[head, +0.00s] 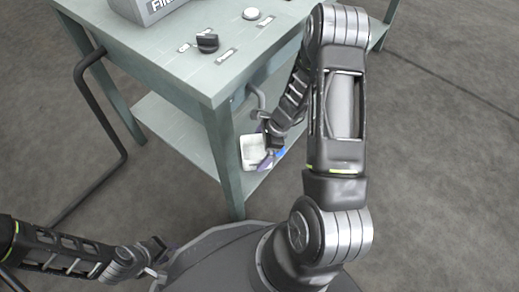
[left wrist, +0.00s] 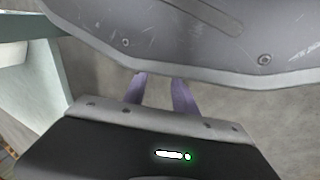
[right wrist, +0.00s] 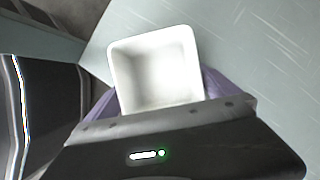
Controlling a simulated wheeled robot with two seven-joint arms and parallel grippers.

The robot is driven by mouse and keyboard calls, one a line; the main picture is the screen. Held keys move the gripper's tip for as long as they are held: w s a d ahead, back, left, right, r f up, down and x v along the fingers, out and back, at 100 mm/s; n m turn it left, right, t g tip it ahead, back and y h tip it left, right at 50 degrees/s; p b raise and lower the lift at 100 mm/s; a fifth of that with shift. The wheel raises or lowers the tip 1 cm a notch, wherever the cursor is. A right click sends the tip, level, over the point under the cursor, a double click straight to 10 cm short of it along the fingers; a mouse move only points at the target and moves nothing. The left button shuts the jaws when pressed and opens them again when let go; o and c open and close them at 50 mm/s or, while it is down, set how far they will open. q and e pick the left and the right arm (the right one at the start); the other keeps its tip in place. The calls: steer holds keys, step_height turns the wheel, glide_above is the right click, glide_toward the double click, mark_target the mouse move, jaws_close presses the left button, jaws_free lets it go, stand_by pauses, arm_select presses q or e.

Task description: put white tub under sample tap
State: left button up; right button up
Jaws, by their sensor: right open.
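The white tub (head: 254,152) is a small square open-topped container, empty inside, at the right part of the table's lower shelf, below the bent sample tap (head: 258,101) but nearer the front leg. My right gripper (head: 269,158) is open at the tub. In the right wrist view the tub (right wrist: 155,72) sits between its spread purple fingers (right wrist: 158,90), which are partly hidden behind the tub's sides; contact cannot be told. My left gripper (head: 162,258) is low at the left, apart from the tub. Its purple fingers (left wrist: 159,93) are apart with nothing between them.
The green-grey table (head: 190,68) carries a black knob (head: 207,42), a round white button (head: 251,14), small labels and a grey box (head: 145,8). Its front leg (head: 226,160) stands beside the tub. A dark bent tube (head: 105,110) is at the left. Open floor lies right.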

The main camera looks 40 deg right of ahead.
steer(key=p+v, duration=0.5)
steer(key=v, duration=0.6)
steer(key=shift+r, duration=0.4)
steer(key=shift+d, duration=0.15)
